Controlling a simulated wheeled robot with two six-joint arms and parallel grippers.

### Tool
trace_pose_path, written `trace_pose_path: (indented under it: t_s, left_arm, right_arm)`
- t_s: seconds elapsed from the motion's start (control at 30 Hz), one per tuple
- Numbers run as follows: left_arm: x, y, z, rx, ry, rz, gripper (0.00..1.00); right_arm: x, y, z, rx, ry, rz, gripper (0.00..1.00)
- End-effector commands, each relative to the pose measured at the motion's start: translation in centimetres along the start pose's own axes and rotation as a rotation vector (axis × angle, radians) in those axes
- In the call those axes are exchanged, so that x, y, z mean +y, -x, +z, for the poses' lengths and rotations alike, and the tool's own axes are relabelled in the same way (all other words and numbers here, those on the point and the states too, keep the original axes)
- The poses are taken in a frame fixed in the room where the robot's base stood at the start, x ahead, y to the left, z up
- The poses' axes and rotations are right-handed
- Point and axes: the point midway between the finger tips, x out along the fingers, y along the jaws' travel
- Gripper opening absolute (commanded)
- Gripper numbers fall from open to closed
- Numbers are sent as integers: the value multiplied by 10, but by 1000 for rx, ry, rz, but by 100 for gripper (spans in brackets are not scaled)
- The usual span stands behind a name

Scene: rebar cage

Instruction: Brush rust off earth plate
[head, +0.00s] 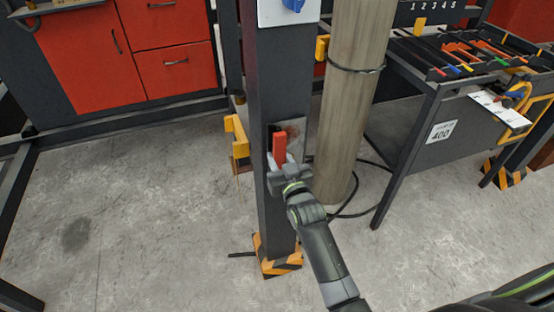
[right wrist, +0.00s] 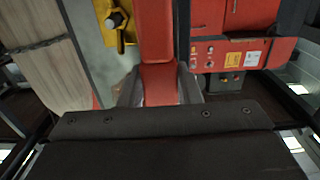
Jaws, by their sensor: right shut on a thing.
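The earth plate (head: 298,133) is a small grey plate on the dark upright post, with a brown rust patch near its upper part. My right gripper (head: 279,165) is shut on a red-handled tool, which I take for the brush (head: 279,146). The red handle stands upright in front of the post, at the left part of the plate, and hides some of it. In the right wrist view the red handle (right wrist: 157,60) runs up from between the fingers of the right gripper (right wrist: 158,92). The bristles are hidden, so I cannot tell whether they touch the plate. My left gripper is not in view.
The dark post (head: 265,85) stands on a yellow-and-black striped foot (head: 280,262). A tall round column (head: 350,100) with a cable stands close behind it on the right. A tool table (head: 405,75) is farther right. Red cabinets (head: 172,68) are at the back left. The floor at left is clear.

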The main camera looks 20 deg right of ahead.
Motion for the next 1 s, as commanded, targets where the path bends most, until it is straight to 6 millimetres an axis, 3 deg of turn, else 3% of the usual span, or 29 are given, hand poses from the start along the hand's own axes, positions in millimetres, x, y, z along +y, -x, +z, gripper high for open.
trace_pose_path:
  t_s: [0.3,0.63,1.0]
  left_arm:
    - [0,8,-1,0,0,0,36]
    - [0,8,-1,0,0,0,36]
    - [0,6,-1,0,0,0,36]
  right_arm:
    - [28,2,-1,0,7,1,0]
    - [45,2,2,-4,15,2,0]
    - [73,3,7,-16,18,3,12]
